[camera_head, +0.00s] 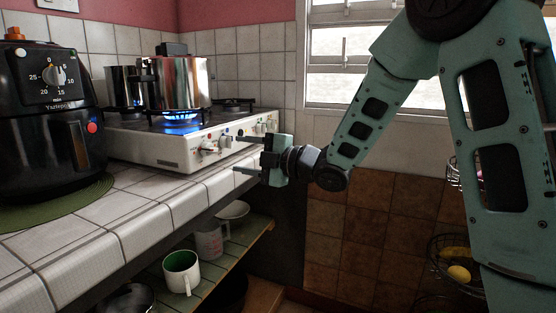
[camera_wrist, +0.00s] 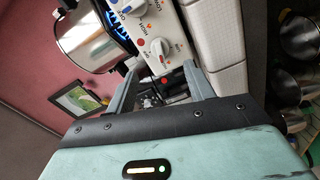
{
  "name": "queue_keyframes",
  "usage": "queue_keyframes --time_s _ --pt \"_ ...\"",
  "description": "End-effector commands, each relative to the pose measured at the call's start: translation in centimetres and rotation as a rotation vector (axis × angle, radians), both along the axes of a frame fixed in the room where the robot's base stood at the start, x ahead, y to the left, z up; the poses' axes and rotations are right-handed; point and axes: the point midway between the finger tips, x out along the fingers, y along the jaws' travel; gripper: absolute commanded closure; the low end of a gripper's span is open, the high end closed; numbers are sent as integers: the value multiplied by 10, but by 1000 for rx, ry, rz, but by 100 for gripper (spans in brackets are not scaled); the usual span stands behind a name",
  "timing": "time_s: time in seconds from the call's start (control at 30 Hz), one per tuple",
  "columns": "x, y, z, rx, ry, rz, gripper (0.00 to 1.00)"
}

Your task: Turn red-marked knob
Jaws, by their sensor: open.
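The white stove (camera_head: 150,148) stands on the tiled counter, with a row of knobs on its front panel. In the wrist view, a white knob (camera_wrist: 172,51) lies just beyond the space between my fingertips, with small red marks on the panel near it. Another knob (camera_wrist: 140,8) is farther off at the top edge. My gripper's fingers also show in the wrist view (camera_wrist: 160,76), apart from the knob.
A steel pot (camera_head: 180,82) stands over a lit blue burner flame (camera_head: 181,118). A black air fryer (camera_head: 48,120) sits on a green mat at the left. A shelf below holds a white mug (camera_head: 181,271) and other ware. The counter edge runs beneath the stove front.

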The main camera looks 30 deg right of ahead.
Motion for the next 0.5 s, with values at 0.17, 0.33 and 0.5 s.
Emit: queue_keyframes --time_s 0.17,0.33,0.5 --pt "-34 -26 0 -1 1 -4 47" --pt "-58 -43 0 0 1 -3 47" --pt "-71 -51 0 1 1 0 47"
